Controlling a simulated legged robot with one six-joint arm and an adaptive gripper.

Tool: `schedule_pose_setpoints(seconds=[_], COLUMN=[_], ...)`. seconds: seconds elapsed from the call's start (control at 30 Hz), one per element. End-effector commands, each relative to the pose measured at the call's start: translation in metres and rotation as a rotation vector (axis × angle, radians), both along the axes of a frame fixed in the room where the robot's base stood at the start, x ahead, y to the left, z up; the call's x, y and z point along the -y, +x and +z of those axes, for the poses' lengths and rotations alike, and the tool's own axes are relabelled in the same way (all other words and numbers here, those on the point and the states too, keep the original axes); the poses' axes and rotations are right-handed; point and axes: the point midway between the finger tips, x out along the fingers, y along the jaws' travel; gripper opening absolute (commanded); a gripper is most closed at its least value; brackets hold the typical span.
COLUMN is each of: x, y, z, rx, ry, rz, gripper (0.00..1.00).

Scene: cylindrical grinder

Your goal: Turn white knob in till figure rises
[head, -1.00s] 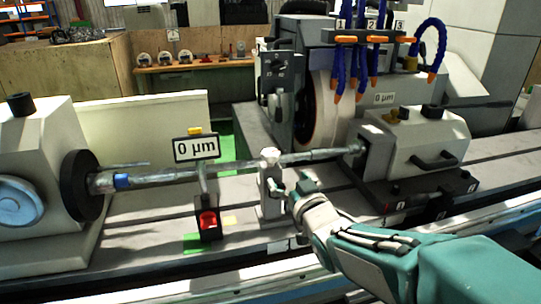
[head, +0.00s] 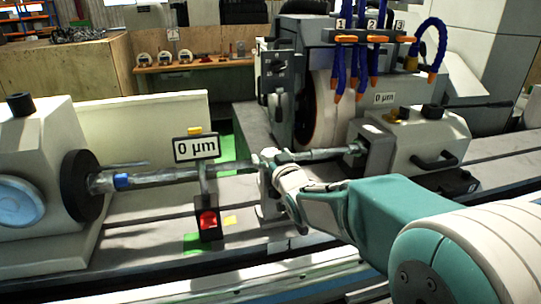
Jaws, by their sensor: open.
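The white knob cannot be made out; my gripper and wrist cover the spot on the front of the grey steady rest (head: 267,193). The steady rest stands under the long metal shaft (head: 170,176), near its middle. My gripper (head: 268,163) is at the upper part of the steady rest, with its fingers against or just in front of it; I cannot tell if they touch. The fingers are small and partly hidden by the wrist. A gauge display (head: 197,148) left of the gripper reads 0 µm.
The shaft runs from the headstock chuck (head: 82,185) at left to the tailstock (head: 410,140) at right. The gauge stand (head: 208,220) with a red part is close to the left of my gripper. The grinding wheel (head: 325,108) and blue coolant hoses (head: 357,62) are behind.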

Motion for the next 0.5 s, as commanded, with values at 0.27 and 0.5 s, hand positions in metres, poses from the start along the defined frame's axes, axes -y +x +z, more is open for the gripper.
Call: schedule_pose_setpoints(seconds=[0.27, 0.5], x=[0.0000, -0.0001], y=[-0.0002, -0.0003], z=[0.0001, 0.0001], rx=[0.000, 0.001], ry=[0.000, 0.000], rz=[0.000, 0.000], gripper=[0.16, 0.16])
